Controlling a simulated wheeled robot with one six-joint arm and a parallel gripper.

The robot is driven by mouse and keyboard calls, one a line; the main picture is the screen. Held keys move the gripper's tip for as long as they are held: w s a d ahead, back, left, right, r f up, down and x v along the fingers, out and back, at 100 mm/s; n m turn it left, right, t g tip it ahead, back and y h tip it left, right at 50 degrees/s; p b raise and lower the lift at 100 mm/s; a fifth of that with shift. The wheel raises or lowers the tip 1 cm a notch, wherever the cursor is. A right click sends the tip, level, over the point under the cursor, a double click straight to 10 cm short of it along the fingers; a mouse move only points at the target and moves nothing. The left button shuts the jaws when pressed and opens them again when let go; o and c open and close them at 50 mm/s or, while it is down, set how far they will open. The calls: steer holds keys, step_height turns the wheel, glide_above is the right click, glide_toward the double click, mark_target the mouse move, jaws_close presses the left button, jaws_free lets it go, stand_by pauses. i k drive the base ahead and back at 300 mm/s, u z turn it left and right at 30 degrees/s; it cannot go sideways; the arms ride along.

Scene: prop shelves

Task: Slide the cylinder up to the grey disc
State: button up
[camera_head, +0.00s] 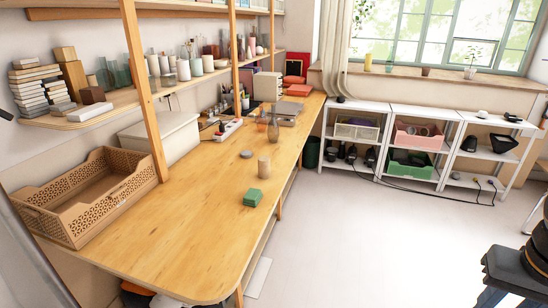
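A tan wooden cylinder (264,167) stands upright on the long wooden table (190,215). A flat grey disc (246,154) lies on the table just behind it and to the left, with a small gap between them. A green block (253,197) sits in front of the cylinder, nearer the table's right edge. My gripper (510,298) is dark and at the lower right, over the floor and well away from the table. Its two fingers look spread apart with nothing between them; their tips are cut by the frame's edge.
A cut-out wooden tray (125,198) stands at the table's left, beside a wooden post (146,90). White shelves (390,112) line the window wall. The floor right of the table is clear.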

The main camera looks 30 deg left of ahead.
mark_target(264, 161)
steer(key=z, duration=0.1)
steer(key=i, duration=1.7)
steer(key=u, duration=1.3)
steer(key=i, duration=0.75)
steer(key=u, duration=1.1)
steer(key=i, duration=0.6)
steer(key=z, duration=0.05)
